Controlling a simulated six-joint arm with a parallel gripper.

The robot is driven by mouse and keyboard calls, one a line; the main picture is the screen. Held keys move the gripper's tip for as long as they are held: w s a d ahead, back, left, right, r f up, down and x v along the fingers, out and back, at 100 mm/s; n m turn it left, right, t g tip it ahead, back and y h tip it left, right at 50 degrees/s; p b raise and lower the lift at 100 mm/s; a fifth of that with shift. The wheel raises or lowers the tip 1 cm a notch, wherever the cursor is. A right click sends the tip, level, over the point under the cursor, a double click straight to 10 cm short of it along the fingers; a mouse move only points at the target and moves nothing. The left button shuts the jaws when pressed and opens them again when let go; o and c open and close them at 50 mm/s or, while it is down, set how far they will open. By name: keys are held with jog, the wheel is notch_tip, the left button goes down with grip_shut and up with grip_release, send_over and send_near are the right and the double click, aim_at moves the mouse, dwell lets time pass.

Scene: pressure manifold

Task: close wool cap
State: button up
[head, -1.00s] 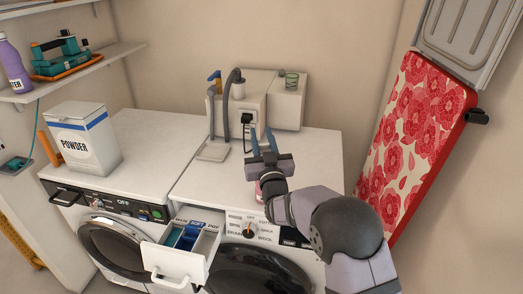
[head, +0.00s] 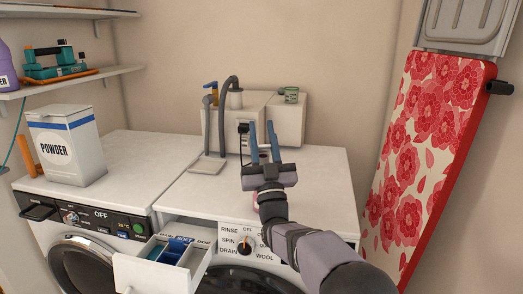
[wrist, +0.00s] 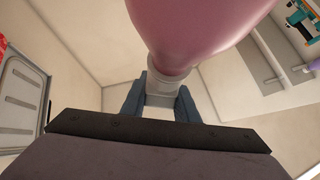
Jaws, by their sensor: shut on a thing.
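A pink bottle (wrist: 200,25) fills the top of the wrist view and narrows to a pale grey cap or collar (wrist: 168,80). My gripper (wrist: 160,95) has its blue fingers on either side of this pale piece and is shut on it. Whether the piece is fully seated on the bottle cannot be told. In the head view my gripper (head: 263,128) is over the right machine's top, fingers pointing away. Only a sliver of pink (head: 256,202) shows beside my wrist; the rest of the bottle is hidden there.
A powder box (head: 65,145) stands on the left machine. A grey hose (head: 225,115) and white boxes (head: 287,118) stand behind. A floral ironing board (head: 430,150) leans at right.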

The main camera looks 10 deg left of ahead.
aim_at(264, 148)
jog(key=shift+s+d+t+b, duration=0.15)
jog(key=shift+t+b, duration=0.35)
jog(key=shift+b, duration=0.55)
jog(key=o, duration=1.1)
jog(key=shift+s+f, duration=0.1)
jog(key=shift+b+v, duration=0.65)
jog(key=shift+v, duration=2.9)
